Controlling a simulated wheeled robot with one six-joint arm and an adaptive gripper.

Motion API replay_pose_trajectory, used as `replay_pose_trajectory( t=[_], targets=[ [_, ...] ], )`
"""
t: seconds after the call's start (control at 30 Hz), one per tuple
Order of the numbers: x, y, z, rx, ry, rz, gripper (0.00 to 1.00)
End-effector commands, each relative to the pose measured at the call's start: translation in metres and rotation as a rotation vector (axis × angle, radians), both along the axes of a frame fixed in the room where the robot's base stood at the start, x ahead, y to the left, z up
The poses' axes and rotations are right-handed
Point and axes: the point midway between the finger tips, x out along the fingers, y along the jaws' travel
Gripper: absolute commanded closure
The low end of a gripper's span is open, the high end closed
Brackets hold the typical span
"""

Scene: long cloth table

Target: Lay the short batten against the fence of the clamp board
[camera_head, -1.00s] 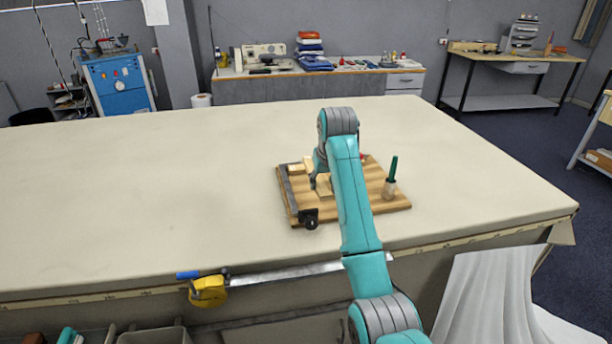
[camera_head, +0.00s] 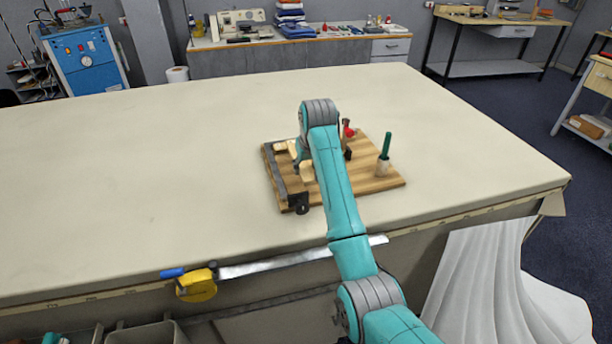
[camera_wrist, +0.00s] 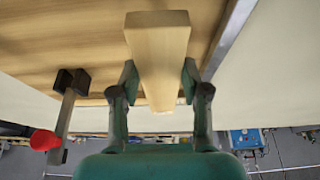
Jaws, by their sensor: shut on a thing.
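My gripper (camera_wrist: 160,78) is shut on a short pale batten (camera_wrist: 158,45), with one finger on each side of it. The batten is over the wooden clamp board (camera_wrist: 80,35). In the head view pale wood (camera_head: 308,172) shows beside my arm, which hides most of the gripper. The fence is a dark strip along the board's left edge (camera_head: 273,174); in the wrist view its metal strip (camera_wrist: 228,40) is to the right of the batten, with a gap between them. I cannot tell whether the batten touches the board.
A red-tipped clamp (camera_wrist: 45,140) stands on the board, right of my arm in the head view (camera_head: 349,132). A green-handled tool (camera_head: 386,147) stands upright at the board's right. A dark block (camera_head: 299,203) sits at the front left corner. The cloth table (camera_head: 150,170) is clear leftward.

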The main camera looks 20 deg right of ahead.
Motion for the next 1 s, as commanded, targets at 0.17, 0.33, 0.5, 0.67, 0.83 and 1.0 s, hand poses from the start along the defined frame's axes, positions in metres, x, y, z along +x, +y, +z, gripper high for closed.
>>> replay_pose_trajectory(
  t=[0.17,0.33,0.5,0.67,0.83,1.0],
  targets=[
    [-0.001,0.0,-0.019,0.0,0.002,0.0,0.98],
    [0.0,0.0,-0.037,0.0,0.0,0.0,0.98],
    [0.0,0.0,-0.037,0.0,-0.001,0.0,0.98],
    [0.0,0.0,-0.039,0.0,0.0,0.0,0.98],
    [0.0,0.0,-0.04,0.0,0.0,0.0,0.29],
    [0.0,0.0,-0.039,0.0,0.0,0.0,0.29]
  ],
)
